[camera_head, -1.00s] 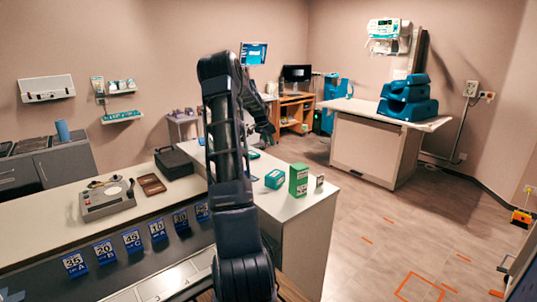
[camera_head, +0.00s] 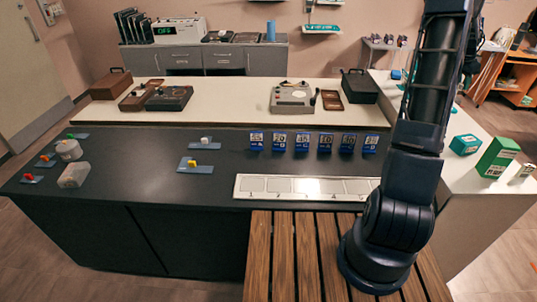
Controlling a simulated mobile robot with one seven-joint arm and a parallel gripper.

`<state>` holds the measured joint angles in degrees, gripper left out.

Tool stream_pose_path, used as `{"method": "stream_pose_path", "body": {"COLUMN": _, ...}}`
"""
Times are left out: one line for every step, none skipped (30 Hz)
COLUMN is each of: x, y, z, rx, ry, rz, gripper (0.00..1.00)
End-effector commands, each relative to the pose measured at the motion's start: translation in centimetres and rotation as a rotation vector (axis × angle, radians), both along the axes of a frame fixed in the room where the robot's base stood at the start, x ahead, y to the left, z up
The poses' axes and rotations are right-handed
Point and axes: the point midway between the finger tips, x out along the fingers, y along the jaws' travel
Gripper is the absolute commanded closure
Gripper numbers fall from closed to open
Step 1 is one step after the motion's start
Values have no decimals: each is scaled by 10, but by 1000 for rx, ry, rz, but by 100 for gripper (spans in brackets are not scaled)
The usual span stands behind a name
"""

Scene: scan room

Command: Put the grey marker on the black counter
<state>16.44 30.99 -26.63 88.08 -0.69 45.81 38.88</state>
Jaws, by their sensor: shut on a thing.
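The black counter (camera_head: 130,175) runs along the front left, with a dark top and dark front panels. Small blue mats with coloured items and two pale containers lie on its left half. A row of blue number cards stands toward its right, behind a white panelled strip. My arm rises at the right and its upper part leaves the top of the picture. The fingers of my gripper do not show; the far end of the arm is cut off or hidden behind its own links. I cannot make out a grey marker anywhere.
A white counter (camera_head: 232,107) behind carries dark cases and a grey device (camera_head: 292,98). A slatted wooden surface (camera_head: 285,255) lies in front. Green boxes (camera_head: 497,157) stand at the right.

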Motion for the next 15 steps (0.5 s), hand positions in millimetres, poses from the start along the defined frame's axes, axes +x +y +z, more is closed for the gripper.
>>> {"method": "stream_pose_path", "body": {"x": 14, "y": 21, "z": -1, "rx": 0, "ry": 0, "rz": 28, "gripper": 93}}
{"method": "stream_pose_path", "body": {"x": 20, "y": 31, "z": -2, "rx": 0, "ry": 1, "rz": 41, "gripper": 93}}
{"method": "stream_pose_path", "body": {"x": 28, "y": 46, "z": -4, "rx": 0, "ry": 0, "rz": 58, "gripper": 93}}
{"method": "stream_pose_path", "body": {"x": 34, "y": 57, "z": -5, "rx": -1, "ry": 0, "rz": 72, "gripper": 93}}
{"method": "stream_pose_path", "body": {"x": 40, "y": 67, "z": -6, "rx": -1, "ry": 0, "rz": 85, "gripper": 93}}
{"method": "stream_pose_path", "body": {"x": 48, "y": 82, "z": -7, "rx": -1, "ry": 0, "rz": 104, "gripper": 93}}
{"method": "stream_pose_path", "body": {"x": 53, "y": 93, "z": -8, "rx": -2, "ry": 0, "rz": 117, "gripper": 93}}
{"method": "stream_pose_path", "body": {"x": 59, "y": 104, "z": -9, "rx": -2, "ry": 0, "rz": 131, "gripper": 93}}
{"method": "stream_pose_path", "body": {"x": 65, "y": 119, "z": -10, "rx": -2, "ry": 0, "rz": 148, "gripper": 93}}
{"method": "stream_pose_path", "body": {"x": 70, "y": 130, "z": -11, "rx": -2, "ry": 1, "rz": 162, "gripper": 93}}
{"method": "stream_pose_path", "body": {"x": 75, "y": 141, "z": -12, "rx": -2, "ry": 1, "rz": 176, "gripper": 93}}
{"method": "stream_pose_path", "body": {"x": 80, "y": 156, "z": -13, "rx": -2, "ry": 1, "rz": 193, "gripper": 93}}
{"method": "stream_pose_path", "body": {"x": 85, "y": 168, "z": -14, "rx": -2, "ry": 2, "rz": 207, "gripper": 93}}
{"method": "stream_pose_path", "body": {"x": 89, "y": 179, "z": -15, "rx": -2, "ry": 1, "rz": 219, "gripper": 93}}
{"method": "stream_pose_path", "body": {"x": 94, "y": 194, "z": -16, "rx": -3, "ry": 0, "rz": 238, "gripper": 93}}
